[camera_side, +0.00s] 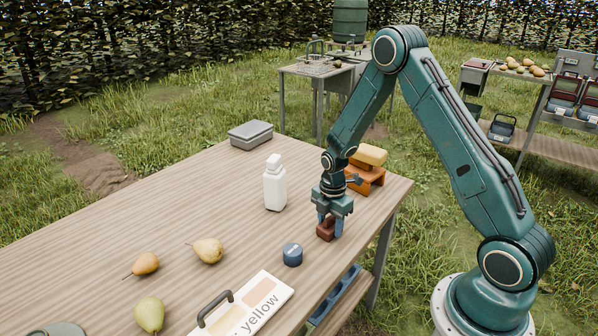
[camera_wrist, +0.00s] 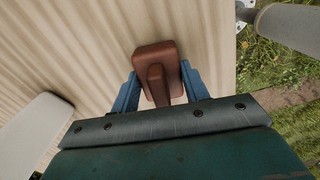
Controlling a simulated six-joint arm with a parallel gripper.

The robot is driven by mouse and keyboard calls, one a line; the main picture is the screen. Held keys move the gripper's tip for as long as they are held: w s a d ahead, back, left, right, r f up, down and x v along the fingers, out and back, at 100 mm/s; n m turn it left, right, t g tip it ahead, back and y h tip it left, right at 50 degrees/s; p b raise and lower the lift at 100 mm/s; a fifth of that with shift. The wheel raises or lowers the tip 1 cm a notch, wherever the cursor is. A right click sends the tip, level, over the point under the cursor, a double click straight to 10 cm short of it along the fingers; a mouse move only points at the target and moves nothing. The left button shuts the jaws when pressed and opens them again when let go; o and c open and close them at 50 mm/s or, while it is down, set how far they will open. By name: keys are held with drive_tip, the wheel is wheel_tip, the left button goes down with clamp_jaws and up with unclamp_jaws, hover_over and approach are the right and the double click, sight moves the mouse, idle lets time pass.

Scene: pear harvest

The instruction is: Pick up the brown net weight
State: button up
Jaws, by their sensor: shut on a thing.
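The brown net weight (camera_wrist: 156,57) is a small reddish-brown block with a raised grip on top. In the wrist view it sits between the two blue fingers of my gripper (camera_wrist: 159,90), which are shut on its raised part. In the side view my gripper (camera_side: 328,222) points down near the table's right edge, with the brown net weight (camera_side: 325,232) at its fingertips. The weight is at or very near the tabletop; I cannot tell whether it touches. My fingers partly hide it in the side view.
A blue round container (camera_side: 292,254) stands just left of my gripper, and a white bottle (camera_side: 274,184) behind it. An orange stand with a yellow block (camera_side: 370,156) is behind. The table's (camera_side: 120,225) left-middle is clear.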

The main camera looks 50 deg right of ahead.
sight(330, 217)
drive_tip(key=shift+r, duration=0.15)
wheel_tip(330, 217, up, 20)
idle(0.7)
idle(0.5)
